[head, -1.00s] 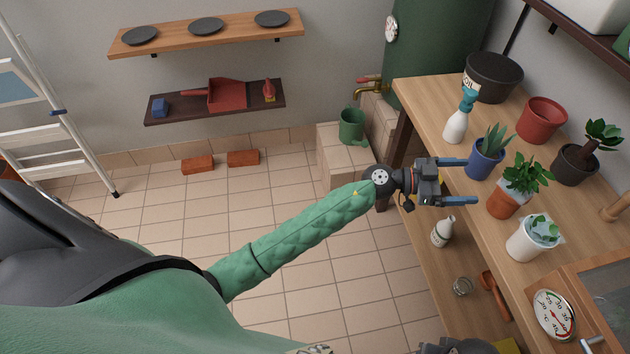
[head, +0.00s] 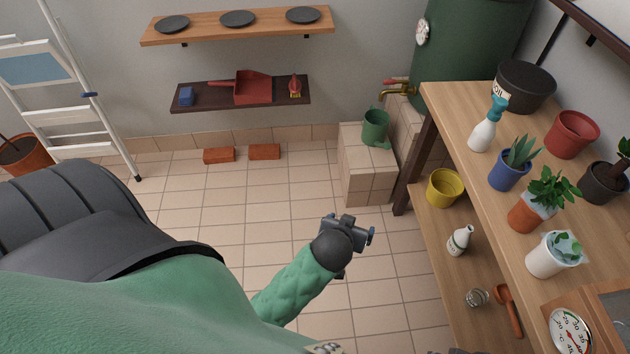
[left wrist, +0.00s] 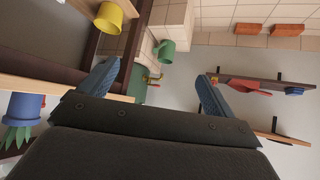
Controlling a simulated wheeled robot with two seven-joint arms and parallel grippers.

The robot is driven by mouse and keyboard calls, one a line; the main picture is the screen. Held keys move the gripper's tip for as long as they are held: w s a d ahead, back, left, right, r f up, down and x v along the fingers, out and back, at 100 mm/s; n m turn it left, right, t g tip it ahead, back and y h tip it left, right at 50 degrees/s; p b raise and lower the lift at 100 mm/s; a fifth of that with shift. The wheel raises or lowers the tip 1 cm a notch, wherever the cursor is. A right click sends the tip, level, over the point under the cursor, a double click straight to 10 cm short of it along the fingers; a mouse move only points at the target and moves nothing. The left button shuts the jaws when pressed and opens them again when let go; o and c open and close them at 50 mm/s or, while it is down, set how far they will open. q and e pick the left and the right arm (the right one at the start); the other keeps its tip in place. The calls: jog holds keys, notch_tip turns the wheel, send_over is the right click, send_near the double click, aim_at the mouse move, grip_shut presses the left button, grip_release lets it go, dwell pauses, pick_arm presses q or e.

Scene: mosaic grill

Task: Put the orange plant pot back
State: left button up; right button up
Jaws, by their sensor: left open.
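An orange pot (head: 524,217) with a leafy plant stands upright on the wooden workbench (head: 458,98), between a blue pot (head: 507,176) and a white pot (head: 549,258). My left gripper (head: 350,234) is over the tiled floor, left of the bench and apart from both pots. In the left wrist view its fingers (left wrist: 154,85) are spread with nothing between them. The blue pot also shows in that view (left wrist: 25,107); neither orange pot is recognisable there. My right gripper is not seen.
A yellow pot (head: 444,188) and a white bottle (head: 460,240) stand on the bench's lower shelf. A green watering can (head: 375,128) stands on a tiled block (head: 366,180). A white stepladder (head: 88,95) is at left. The middle floor is clear.

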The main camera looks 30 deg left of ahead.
pick_arm(q)
jog(key=s+f+m+g+h, duration=0.1)
jog(key=s+g, duration=0.3)
jog(key=s, duration=0.5)
jog(key=s+d+f+m+g+h, duration=0.1)
jog(key=s+f+m+g, duration=0.1)
jog(key=s, duration=0.8)
jog(key=shift+f+m+g+h, duration=0.3)
jog(key=shift+m+g, duration=0.2)
jog(key=shift+g, duration=0.5)
jog(key=shift+w, duration=0.1)
